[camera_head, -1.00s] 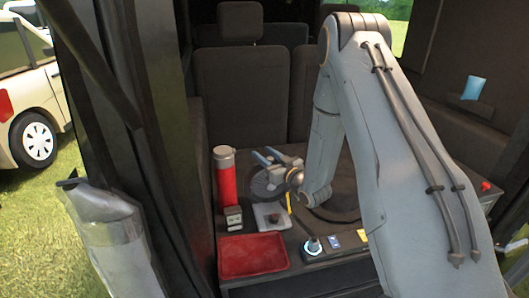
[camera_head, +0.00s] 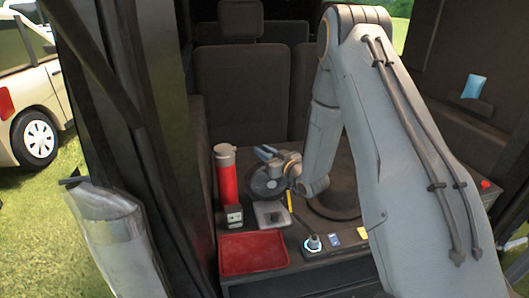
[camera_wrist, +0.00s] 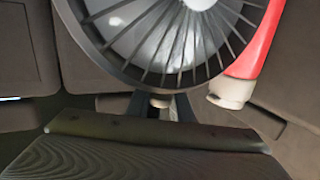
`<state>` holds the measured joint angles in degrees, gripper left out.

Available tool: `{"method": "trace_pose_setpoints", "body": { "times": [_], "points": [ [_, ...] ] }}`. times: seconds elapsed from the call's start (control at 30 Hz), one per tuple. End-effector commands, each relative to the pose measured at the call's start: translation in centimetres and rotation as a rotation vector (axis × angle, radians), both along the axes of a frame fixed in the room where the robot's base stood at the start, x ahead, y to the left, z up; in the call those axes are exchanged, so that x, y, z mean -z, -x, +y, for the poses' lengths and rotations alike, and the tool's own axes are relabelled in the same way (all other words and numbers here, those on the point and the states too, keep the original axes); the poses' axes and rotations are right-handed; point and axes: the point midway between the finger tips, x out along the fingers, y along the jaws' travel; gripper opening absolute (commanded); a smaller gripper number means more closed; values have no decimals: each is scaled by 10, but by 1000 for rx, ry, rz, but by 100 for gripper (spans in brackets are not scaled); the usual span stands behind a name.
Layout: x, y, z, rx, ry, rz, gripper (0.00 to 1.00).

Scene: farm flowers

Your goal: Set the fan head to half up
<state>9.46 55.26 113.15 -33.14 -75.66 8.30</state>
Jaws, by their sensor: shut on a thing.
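The fan stands on the dark tabletop in the head view, with a round dark-grilled fan head (camera_head: 264,185) over a grey square base (camera_head: 271,214). The head is tilted back, facing partly upward. My gripper (camera_head: 272,157) is at the top rim of the fan head, shut on it. In the wrist view, the round grille with radial bars and a pale hub (camera_wrist: 198,3) fills the top. A dark ribbed finger pad (camera_wrist: 145,155) spans the bottom. The exact contact between the jaws and the rim is hidden.
A red cylinder (camera_head: 226,180) stands left of the fan, with a small dark box (camera_head: 234,216) before it. A red tray (camera_head: 253,254) lies at the front. Seats (camera_head: 240,90) stand behind.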

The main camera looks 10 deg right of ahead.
Motion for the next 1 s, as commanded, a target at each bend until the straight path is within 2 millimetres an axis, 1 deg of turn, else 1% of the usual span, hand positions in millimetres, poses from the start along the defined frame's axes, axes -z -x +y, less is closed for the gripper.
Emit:
{"method": "trace_pose_setpoints", "body": {
  "times": [0.07, 0.2, 0.3, 0.7, 0.73, 0.8, 0.83, 1.0],
  "points": [
    [0, -6, 0, 0, 2, 52, 0],
    [8, -17, 0, 1, 3, 140, 0],
    [16, -23, 0, 2, 1, 149, 0],
    [19, -24, -1, 3, 2, 153, 0],
    [19, -24, -1, 3, 1, 153, 23],
    [18, -24, -1, 3, 2, 153, 35],
    [18, -24, -1, 2, 2, 152, 36],
    [17, -24, 0, 1, 2, 150, 36]
  ]
}}
